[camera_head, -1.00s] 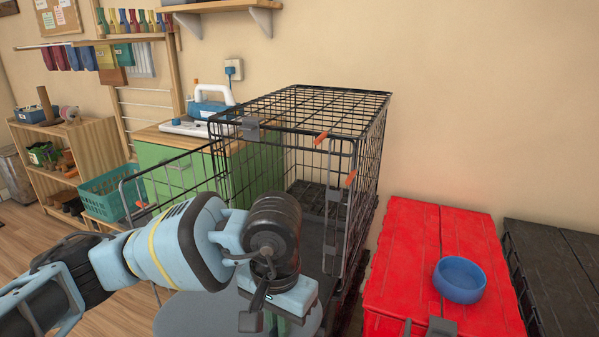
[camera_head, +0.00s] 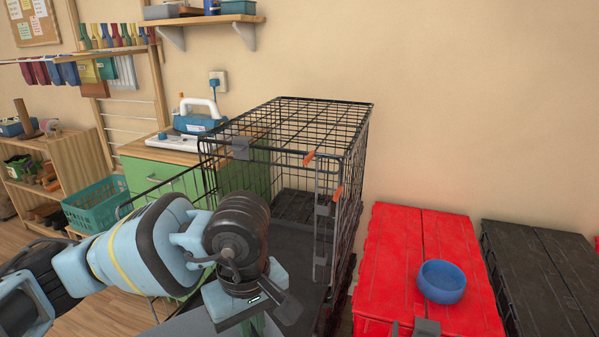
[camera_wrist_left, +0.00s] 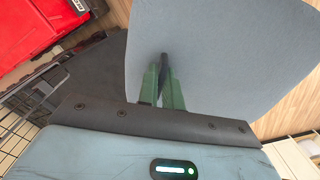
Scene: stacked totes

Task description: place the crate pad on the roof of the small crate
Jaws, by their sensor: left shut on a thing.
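The crate pad is a thin grey-blue sheet with a rounded edge. It fills much of the left wrist view (camera_wrist_left: 225,50), and part of it shows under my gripper in the head view (camera_head: 180,328). My left gripper (camera_head: 258,326) is shut on the pad, its green fingers pinching it in the left wrist view (camera_wrist_left: 163,85). The small crate (camera_head: 342,170) is a black wire cage with a flat mesh roof, standing behind my gripper. The roof is bare. My left gripper and the pad are below roof height, in front of the crate. My right gripper is not in view.
A red tote (camera_head: 390,255) with a blue bowl (camera_head: 442,281) on it stands right of the crate, with a black tote (camera_head: 545,265) further right. A green cabinet (camera_head: 150,178) carrying a blue-and-white device (camera_head: 200,120) and a teal basket (camera_head: 95,205) are left.

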